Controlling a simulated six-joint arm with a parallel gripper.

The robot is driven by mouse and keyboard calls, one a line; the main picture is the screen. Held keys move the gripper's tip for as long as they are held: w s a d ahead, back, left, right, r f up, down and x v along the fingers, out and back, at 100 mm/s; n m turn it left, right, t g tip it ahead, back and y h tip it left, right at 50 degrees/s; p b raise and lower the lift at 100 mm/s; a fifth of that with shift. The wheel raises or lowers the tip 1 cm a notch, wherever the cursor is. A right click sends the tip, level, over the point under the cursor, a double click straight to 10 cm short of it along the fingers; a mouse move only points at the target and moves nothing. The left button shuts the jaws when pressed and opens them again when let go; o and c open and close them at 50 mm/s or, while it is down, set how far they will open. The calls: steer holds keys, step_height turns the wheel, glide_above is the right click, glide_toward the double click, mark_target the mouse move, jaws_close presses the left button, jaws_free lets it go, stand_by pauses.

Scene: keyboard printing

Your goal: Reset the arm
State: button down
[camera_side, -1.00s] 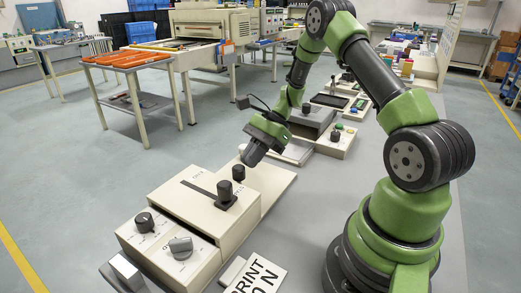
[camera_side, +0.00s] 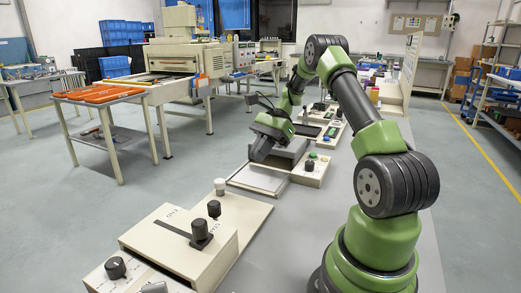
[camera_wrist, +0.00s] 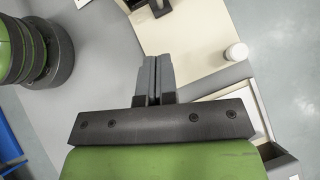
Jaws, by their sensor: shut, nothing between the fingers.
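My gripper (camera_side: 258,153) hangs in the air in the side view, at the end of my green and black arm. It is apart from everything on the bench. In the wrist view its two grey fingers (camera_wrist: 156,66) lie together, shut and empty. A beige control box (camera_side: 170,240) with black knobs stands nearer the camera. A white knob (camera_side: 220,187) stands at its far end, and shows again in the wrist view (camera_wrist: 237,54). A flat framed plate (camera_side: 258,180) lies beyond the box, below the gripper.
A button panel (camera_side: 311,170) with green and red buttons stands just right of the gripper. More devices line the grey bench (camera_side: 300,235) behind. A side table (camera_side: 105,97) with orange trays stands on the floor at left. Bench space right of the control box is clear.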

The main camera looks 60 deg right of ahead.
steer(key=s+a+r+n+h, duration=0.2)
steer(key=a+r+n+h, duration=0.3)
steer(key=a+r+n, duration=0.5)
steer(key=s+a+r+n+t+h, duration=0.2)
steer(key=s+a+r+n+t, duration=0.2)
steer(key=s+a+n, duration=0.3)
steer(key=s+a+r, duration=0.1)
steer(key=s+a, duration=0.3)
steer(key=shift+s+a+r, duration=0.2)
steer(key=shift+a+r, duration=0.05)
stand_by(1.5)
